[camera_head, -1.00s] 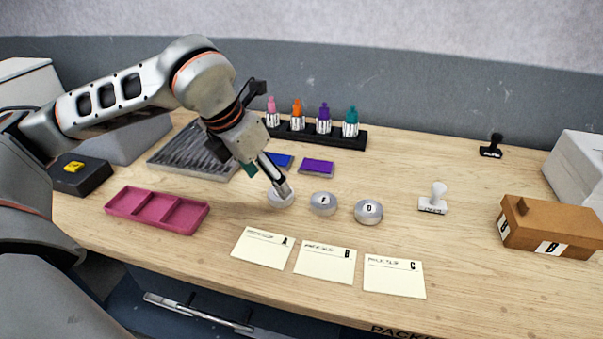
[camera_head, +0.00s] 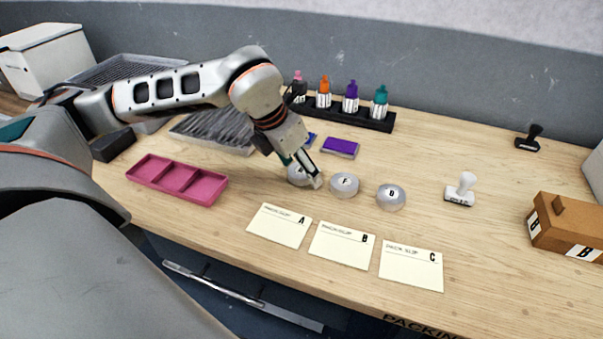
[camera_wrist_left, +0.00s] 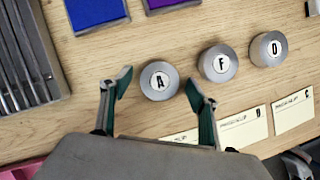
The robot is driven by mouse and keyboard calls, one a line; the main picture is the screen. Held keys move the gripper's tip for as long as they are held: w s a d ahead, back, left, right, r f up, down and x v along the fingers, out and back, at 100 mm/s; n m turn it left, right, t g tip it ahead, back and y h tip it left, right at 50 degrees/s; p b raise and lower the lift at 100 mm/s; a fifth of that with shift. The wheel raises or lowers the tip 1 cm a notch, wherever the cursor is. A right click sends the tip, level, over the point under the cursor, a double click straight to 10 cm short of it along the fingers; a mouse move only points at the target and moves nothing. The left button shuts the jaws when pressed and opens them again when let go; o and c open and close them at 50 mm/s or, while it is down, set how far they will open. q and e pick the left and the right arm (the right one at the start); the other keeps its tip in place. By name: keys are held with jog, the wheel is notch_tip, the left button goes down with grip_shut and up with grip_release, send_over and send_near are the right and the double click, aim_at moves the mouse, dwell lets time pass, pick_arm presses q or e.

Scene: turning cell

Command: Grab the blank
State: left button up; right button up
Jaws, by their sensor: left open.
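Three round metal blanks stand in a row on the wooden bench, with letters on top: blank A (camera_wrist_left: 160,80), blank F (camera_head: 344,185) and blank D (camera_head: 391,197). My left gripper (camera_head: 302,170) is at blank A and partly hides it in the head view. In the left wrist view, its two fingers are spread wide, with blank A ahead between the fingertips. Gaps show on both sides of blank A there, so it is not gripped. Blank F (camera_wrist_left: 218,63) and blank D (camera_wrist_left: 268,49) lie to the right.
Pack slips A (camera_head: 279,226), B (camera_head: 342,245) and C (camera_head: 412,266) lie in front of the blanks. A pink tray (camera_head: 177,180) is at left. A purple pad (camera_head: 340,147) and a bottle rack (camera_head: 375,122) stand behind.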

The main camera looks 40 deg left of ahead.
pick_arm(q)
jog(key=c, duration=1.3)
jog(key=shift+r, duration=0.1)
